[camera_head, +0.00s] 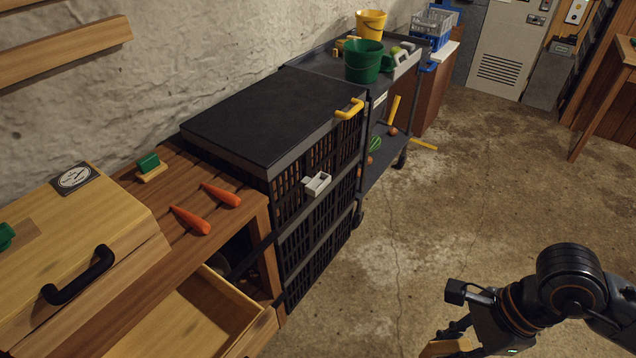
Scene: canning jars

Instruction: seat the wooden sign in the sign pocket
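A small white holder (317,184), which looks like the sign pocket, is fixed to the front of the black slatted crate cabinet; it appears empty. My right gripper (462,342) is at the bottom edge, right of the cabinet and well apart from the holder. Its fingers are mostly cut off by the frame. A tan, wood-coloured piece (447,348) shows at the fingers; it may be the wooden sign, but too little of it shows to be sure. My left gripper is not in view.
The slatted cabinet (268,118) has a dark top and a yellow handle (350,108). A wooden bench with two carrots (190,220) and an open drawer (192,318) stands left. A cart with green (364,62) and yellow buckets (371,24) stands behind. The concrete floor (450,190) is mostly clear.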

